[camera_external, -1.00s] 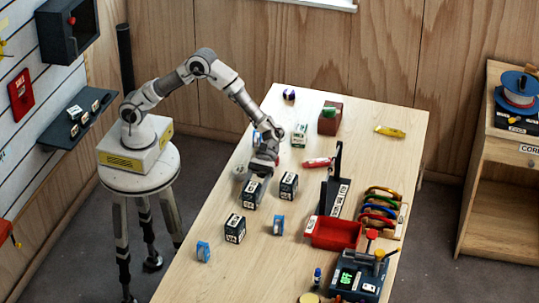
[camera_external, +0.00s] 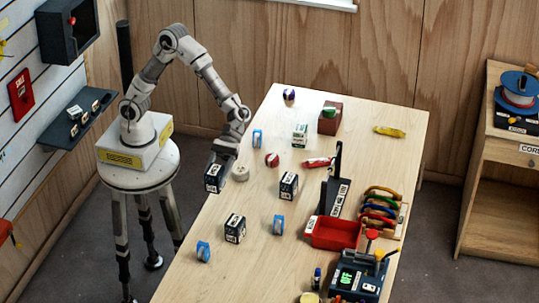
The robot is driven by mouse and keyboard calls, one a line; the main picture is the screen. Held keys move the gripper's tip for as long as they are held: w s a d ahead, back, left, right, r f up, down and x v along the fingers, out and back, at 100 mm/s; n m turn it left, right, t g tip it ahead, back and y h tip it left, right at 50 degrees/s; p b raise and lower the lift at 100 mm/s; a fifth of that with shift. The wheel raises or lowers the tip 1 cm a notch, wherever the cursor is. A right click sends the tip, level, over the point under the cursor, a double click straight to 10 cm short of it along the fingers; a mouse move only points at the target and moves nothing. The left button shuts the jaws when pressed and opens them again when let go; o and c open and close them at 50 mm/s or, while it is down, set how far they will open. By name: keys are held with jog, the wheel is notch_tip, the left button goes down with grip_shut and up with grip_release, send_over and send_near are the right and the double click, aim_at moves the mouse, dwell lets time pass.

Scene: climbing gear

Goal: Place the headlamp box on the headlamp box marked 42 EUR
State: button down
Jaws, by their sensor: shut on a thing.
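My gripper (camera_external: 220,160) is shut on a dark headlamp box with white labels (camera_external: 213,179). The box hangs under the gripper at the left edge of the table, apparently raised above it. A second headlamp box (camera_external: 288,185) stands on the table to the right of the held one. A third headlamp box (camera_external: 235,228) stands nearer the front. The labels are too small to read, so I cannot tell which box is marked 42 EUR. The fingertips are partly hidden by the gripper body.
A pale round item (camera_external: 240,174) lies close right of the held box. Blue items (camera_external: 278,225) (camera_external: 203,251) stand around the boxes. A dark upright divider (camera_external: 333,185) and red tray (camera_external: 335,233) stand to the right. The table (camera_external: 262,205) is bare between the boxes.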

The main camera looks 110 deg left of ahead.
jog(key=s+d+r, duration=0.2)
jog(key=d+r, duration=0.5)
jog(key=d, duration=0.5)
send_over(235, 221)
notch_tip(235, 221, down, 7)
jog(key=shift+r, duration=0.1)
jog(key=shift+f+b, duration=0.35)
jog(key=shift+f, duration=1.65)
jog(key=shift+f, duration=0.1)
jog(key=shift+c, duration=1)
grip_release()
